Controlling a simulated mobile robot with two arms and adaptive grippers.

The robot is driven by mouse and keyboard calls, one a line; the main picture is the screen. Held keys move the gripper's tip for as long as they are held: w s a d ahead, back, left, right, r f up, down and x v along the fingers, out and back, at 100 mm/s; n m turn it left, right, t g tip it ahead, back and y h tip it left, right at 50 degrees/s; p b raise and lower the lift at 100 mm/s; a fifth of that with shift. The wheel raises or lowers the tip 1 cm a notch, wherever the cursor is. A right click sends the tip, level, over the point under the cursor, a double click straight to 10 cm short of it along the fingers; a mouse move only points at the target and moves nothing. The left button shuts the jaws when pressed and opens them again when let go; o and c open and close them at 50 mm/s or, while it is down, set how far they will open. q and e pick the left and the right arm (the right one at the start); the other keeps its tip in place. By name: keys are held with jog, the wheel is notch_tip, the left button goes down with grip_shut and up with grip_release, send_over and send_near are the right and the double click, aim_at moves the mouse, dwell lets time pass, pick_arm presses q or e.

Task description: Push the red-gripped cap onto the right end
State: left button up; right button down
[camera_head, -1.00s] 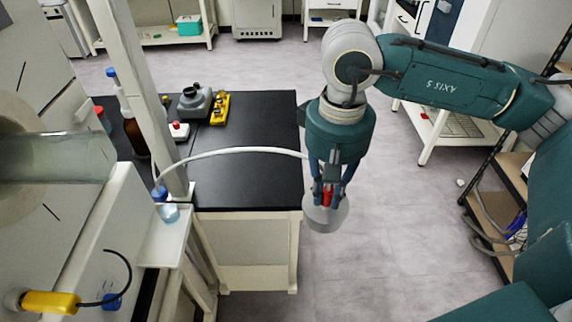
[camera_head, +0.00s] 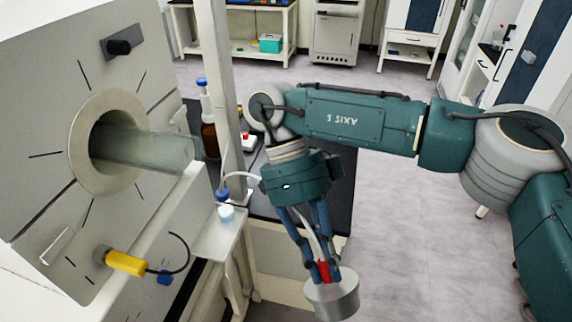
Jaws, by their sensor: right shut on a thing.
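The cap (camera_head: 334,298) is a silvery-white round piece with a red grip (camera_head: 323,270) on top. My right gripper (camera_head: 321,272) points down and is shut on the red grip, holding the cap in the air in front of the black-topped table. The glass tube (camera_head: 160,150) sticks out to the right from a round flange in the freeze dryer's panel (camera_head: 60,110). The cap is apart from the tube's right end, lower and to the right of it. A white hose runs up behind the gripper. My left gripper is not in view.
A white shelf (camera_head: 222,240) with a small blue-capped bottle (camera_head: 225,210) stands right of the machine. A white post (camera_head: 222,90) rises behind the tube's end. A yellow-handled fitting (camera_head: 125,262) sits low on the panel. Open floor (camera_head: 420,240) lies to the right.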

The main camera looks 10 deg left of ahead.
jog(key=w+a+r+m+t+y+p, duration=0.1)
jog(key=a+r+m+t+y+p, duration=0.1)
jog(key=a+r+m+y, duration=0.3)
jog(key=w+a+r+m+t+y+p, duration=0.2)
jog(key=a+r+m+t+y, duration=0.2)
jog(key=r+m+y, duration=0.6)
jog(key=a+m+y, duration=0.2)
jog(key=m+y, duration=0.6)
jog(key=m, duration=0.4)
jog(key=shift+w+r, duration=0.25)
jog(key=shift+r, duration=0.15)
jog(key=shift+a+p, duration=0.1)
jog(key=shift+p, duration=0.2)
